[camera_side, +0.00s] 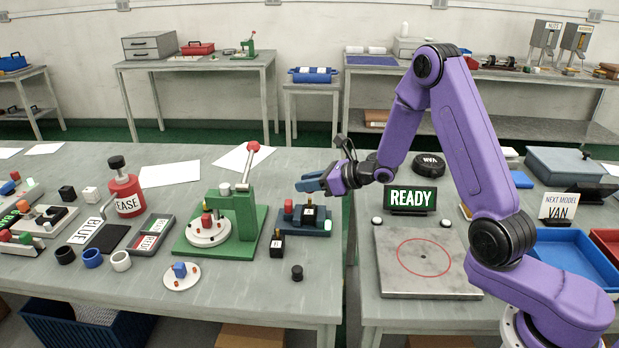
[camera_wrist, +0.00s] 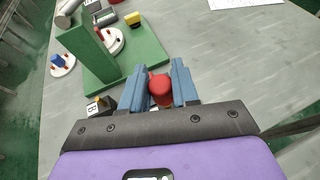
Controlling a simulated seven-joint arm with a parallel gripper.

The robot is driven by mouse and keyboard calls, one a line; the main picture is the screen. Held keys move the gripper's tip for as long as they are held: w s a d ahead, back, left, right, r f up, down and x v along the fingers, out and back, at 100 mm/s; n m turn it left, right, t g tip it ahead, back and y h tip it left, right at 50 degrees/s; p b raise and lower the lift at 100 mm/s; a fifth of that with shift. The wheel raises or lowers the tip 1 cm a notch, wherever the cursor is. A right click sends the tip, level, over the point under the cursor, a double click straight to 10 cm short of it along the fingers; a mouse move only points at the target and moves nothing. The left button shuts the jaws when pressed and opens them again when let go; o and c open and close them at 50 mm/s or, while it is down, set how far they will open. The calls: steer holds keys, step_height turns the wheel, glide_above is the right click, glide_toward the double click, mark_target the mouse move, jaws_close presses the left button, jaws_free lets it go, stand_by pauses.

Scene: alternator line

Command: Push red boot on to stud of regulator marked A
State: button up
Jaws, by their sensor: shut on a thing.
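My gripper (camera_side: 308,184) is at the middle of the bench, right of the green press. In the wrist view its blue fingers are shut on a red boot (camera_wrist: 160,91), a short rounded cylinder. In the side view the boot is hidden by the fingers. Just below the fingers, a black block with a white label (camera_side: 309,214) sits in a blue fixture (camera_side: 290,225). A second black block (camera_side: 278,245) stands in front; a block marked B (camera_wrist: 100,107) shows left of the fingers in the wrist view.
The green press (camera_side: 245,215) with its raised red-knobbed lever stands close left. A white plate (camera_side: 182,277) with a blue block and a small black cylinder (camera_side: 297,272) lie in front. A READY sign (camera_side: 411,198) and metal plate (camera_side: 425,280) are on the right bench.

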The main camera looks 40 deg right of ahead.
mark_target(309, 199)
steer(key=shift+f, duration=1.65)
steer(key=shift+f, duration=0.7)
stand_by(0.5)
steer(key=o, duration=1.1)
steer(key=shift+c, duration=0.2)
